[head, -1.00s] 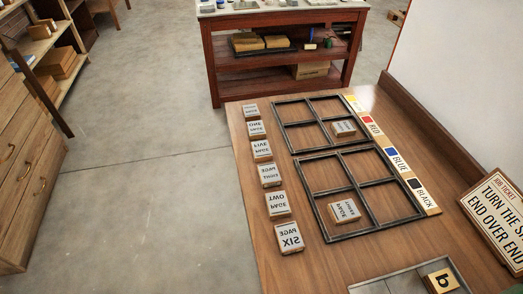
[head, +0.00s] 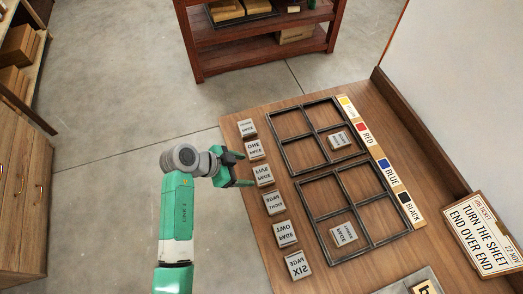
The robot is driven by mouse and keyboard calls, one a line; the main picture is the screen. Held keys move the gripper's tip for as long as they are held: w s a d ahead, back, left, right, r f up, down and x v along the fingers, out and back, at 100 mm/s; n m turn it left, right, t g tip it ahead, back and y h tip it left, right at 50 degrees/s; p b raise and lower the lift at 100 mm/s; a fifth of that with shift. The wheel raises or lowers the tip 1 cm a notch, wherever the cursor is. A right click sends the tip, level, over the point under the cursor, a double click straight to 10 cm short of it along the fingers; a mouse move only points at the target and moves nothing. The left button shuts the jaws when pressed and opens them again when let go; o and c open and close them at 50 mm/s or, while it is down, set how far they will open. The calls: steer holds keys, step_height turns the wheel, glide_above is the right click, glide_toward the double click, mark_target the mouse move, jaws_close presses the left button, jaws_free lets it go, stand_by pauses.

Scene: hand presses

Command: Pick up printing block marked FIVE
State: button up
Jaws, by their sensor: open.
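The printing block that appears to read FIVE (head: 264,174) is a pale-topped, wooden-sided block, third from the far end of a column along the table's left edge. Its lettering is small and mirrored. My gripper (head: 246,170) is open and empty, just left of this block, with its fingers pointing right towards it. The fingers do not visibly hold anything. I cannot tell their exact height over the table edge.
The ONE block (head: 255,149) and the EIGHT block (head: 274,202) are close neighbours in the column. The TWO block (head: 285,233) and SIX block (head: 298,265) stand nearer. Two dark four-cell frames (head: 322,214) lie to the right, each with one block inside.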

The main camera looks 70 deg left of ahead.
mark_target(263, 175)
steer(key=shift+w+d+f+b, duration=0.2)
steer(key=shift+w+f, duration=0.15)
steer(key=shift+f, duration=0.1)
steer(key=shift+w+d+f+b, duration=0.2)
steer(key=shift+w+f, duration=0.1)
steer(key=shift+f, duration=0.15)
steer(key=b+x, duration=0.1)
steer(key=x, duration=0.5)
steer(key=c, duration=0.8)
